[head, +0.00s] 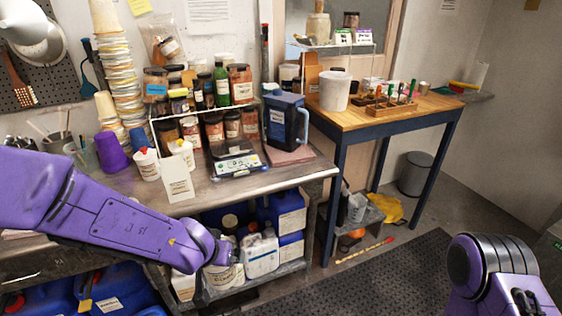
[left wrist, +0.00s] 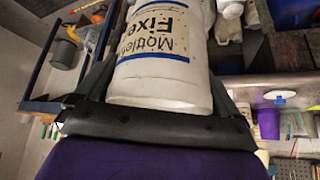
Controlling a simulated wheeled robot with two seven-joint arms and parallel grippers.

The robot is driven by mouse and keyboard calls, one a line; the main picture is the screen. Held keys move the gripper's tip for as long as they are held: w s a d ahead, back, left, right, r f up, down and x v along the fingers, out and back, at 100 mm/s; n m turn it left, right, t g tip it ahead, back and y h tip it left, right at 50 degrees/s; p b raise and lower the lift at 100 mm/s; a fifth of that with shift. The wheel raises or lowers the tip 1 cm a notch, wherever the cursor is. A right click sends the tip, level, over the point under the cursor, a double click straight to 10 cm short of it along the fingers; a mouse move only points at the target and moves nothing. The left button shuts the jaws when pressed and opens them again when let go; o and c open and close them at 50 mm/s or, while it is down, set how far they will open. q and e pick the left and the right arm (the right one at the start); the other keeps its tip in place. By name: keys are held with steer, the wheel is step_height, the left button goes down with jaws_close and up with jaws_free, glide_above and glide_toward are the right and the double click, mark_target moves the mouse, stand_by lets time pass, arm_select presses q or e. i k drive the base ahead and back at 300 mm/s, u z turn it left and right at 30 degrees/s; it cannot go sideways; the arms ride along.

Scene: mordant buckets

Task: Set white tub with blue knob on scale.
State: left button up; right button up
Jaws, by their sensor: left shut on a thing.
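My left gripper (left wrist: 160,88) is shut on a white tub (left wrist: 160,75) with a printed label that reads upside down in the left wrist view. In the head view my left wrist hides most of this tub (head: 222,279), low in front of the bench's lower shelf. Its top and any blue knob are not clear to see. The scale (head: 236,164), with a dark pan and a pale blue-edged front, sits on the metal bench. Its pan looks empty. My right arm shows at the lower right in the head view; its fingers are out of frame.
A white bucket (head: 335,91) is on the wooden table (head: 385,115).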

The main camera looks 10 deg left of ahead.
mark_target(231, 145)
steer(key=z, duration=3.35)
steer(key=i, duration=0.1)
steer(key=u, duration=2.25)
steer(key=i, duration=0.95)
steer(key=u, duration=0.65)
steer(key=i, duration=0.75)
steer(key=u, duration=0.85)
